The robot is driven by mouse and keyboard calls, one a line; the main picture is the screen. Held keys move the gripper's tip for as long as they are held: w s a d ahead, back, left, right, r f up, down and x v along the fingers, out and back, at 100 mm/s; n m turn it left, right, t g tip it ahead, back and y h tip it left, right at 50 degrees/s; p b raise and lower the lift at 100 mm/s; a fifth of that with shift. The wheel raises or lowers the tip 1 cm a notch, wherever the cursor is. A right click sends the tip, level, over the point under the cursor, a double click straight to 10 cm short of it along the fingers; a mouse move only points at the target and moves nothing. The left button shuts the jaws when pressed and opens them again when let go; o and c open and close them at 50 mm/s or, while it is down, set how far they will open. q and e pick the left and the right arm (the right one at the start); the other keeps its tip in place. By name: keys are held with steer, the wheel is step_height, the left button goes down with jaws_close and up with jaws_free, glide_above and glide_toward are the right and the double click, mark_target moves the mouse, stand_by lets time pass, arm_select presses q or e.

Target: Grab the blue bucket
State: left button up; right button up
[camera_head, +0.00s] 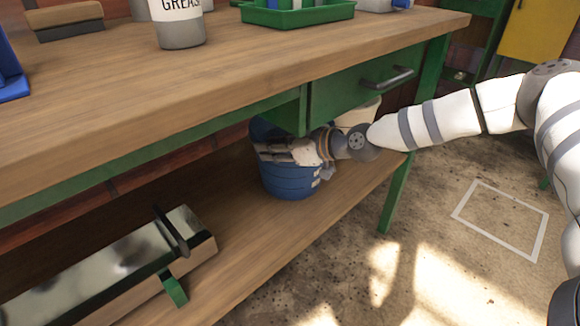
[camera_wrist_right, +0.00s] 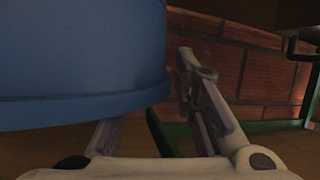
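The blue bucket (camera_head: 290,182) stands upright on the lower wooden shelf, under the green drawer. My right gripper (camera_head: 279,153) reaches in from the right and overlaps the bucket's upper part. In the right wrist view the bucket (camera_wrist_right: 80,55) fills the upper left. One finger runs up behind the bucket's lower edge and its tip is hidden; the other finger stands clear to the right of the bucket's side. The fingers are spread apart, and I cannot tell whether either touches the bucket. My left gripper is not in view.
The workbench top (camera_head: 110,100) and the drawer (camera_head: 360,88) are close above my right gripper. A metal tool (camera_head: 110,265) lies on the lower shelf (camera_head: 235,225) at the left. A green bench leg (camera_head: 394,195) stands near my right forearm. Open floor lies to the right.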

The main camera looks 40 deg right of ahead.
steer(key=shift+w, duration=0.2)
steer(key=shift+a, duration=0.1)
jaws_close()
steer(key=shift+r, duration=0.15)
